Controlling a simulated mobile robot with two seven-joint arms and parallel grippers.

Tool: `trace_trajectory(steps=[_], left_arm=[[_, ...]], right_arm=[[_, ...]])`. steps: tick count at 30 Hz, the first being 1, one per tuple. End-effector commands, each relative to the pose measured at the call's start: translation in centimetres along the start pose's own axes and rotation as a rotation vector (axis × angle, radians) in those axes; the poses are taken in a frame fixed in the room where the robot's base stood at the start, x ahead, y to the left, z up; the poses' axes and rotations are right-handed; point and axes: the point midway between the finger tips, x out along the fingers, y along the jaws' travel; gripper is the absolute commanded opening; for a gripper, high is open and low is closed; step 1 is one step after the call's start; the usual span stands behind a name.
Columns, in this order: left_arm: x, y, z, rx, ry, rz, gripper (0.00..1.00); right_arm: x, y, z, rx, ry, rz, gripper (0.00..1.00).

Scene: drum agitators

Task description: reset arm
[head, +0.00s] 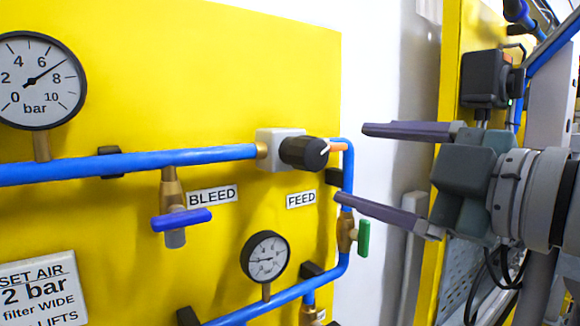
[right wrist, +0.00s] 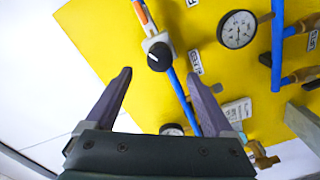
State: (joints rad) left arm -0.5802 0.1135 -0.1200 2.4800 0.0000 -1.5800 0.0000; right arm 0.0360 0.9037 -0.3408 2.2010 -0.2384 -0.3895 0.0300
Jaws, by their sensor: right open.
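My right gripper (head: 365,163) comes in from the right in the head view. Its two dark fingers are wide apart and nothing is between them. The fingers point left, toward the black regulator knob (head: 303,153) on the yellow panel (head: 230,60), and stay apart from it. In the right wrist view the gripper (right wrist: 160,86) also shows open and empty, with the knob (right wrist: 159,57) ahead, past the fingertips. My left gripper is not in view.
Blue pipes (head: 215,155) cross the panel. A large gauge (head: 40,82), a small gauge (head: 265,257), a blue-handled BLEED valve (head: 181,220) and a green-handled valve (head: 363,238) are mounted there. A second yellow panel edge (head: 445,130) stands behind my gripper.

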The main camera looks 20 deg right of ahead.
Motion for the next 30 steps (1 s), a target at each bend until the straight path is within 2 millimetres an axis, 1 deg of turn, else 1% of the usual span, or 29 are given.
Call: trace_trajectory(steps=[2,5,8,9,11,12,14,15,17,18,20,21,22,23,26,30], left_arm=[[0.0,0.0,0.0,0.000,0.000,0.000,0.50],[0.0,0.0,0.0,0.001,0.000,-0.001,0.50],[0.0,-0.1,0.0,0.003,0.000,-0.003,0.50],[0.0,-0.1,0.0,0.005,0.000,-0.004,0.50],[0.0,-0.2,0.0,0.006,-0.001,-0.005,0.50],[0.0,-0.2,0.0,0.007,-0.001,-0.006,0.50],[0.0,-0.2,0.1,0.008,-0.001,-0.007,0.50],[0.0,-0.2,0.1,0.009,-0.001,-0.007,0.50],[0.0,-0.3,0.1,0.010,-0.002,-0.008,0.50],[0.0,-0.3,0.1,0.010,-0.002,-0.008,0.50],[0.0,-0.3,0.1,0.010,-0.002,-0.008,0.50],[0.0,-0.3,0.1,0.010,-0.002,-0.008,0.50],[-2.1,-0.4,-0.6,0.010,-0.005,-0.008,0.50],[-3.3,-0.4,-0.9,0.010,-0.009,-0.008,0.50],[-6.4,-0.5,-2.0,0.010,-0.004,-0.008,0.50],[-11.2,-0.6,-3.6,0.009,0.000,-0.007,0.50]], right_arm=[[-0.1,-0.4,0.3,0.024,-0.019,-0.002,0.88],[-0.8,-2.3,1.6,0.131,-0.122,-0.016,0.88],[-3.2,-6.7,4.3,0.335,-0.342,-0.066,0.88],[-4.8,-9.1,5.4,0.429,-0.453,-0.101,0.88],[-7.6,-12.5,6.6,0.555,-0.615,-0.160,0.88],[-9.5,-14.5,7.0,0.627,-0.710,-0.200,0.88],[-12.3,-17.3,7.2,0.720,-0.839,-0.261,0.88],[-14.1,-18.9,7.1,0.774,-0.917,-0.301,0.88],[-16.9,-21.1,6.6,0.850,-1.027,-0.363,0.88],[-18.6,-22.4,6.1,0.896,-1.096,-0.404,0.88],[-21.3,-24.1,5.1,0.963,-1.195,-0.468,0.88],[-23.1,-25.2,4.3,1.005,-1.259,-0.512,0.88],[-22.8,-22.9,3.3,0.994,-1.249,-0.505,0.88],[-22.6,-21.6,2.8,0.988,-1.243,-0.501,0.88],[-22.6,-18.9,1.3,0.984,-1.242,-0.501,0.88],[-22.5,-14.6,-1.2,0.983,-1.241,-0.500,0.88]])
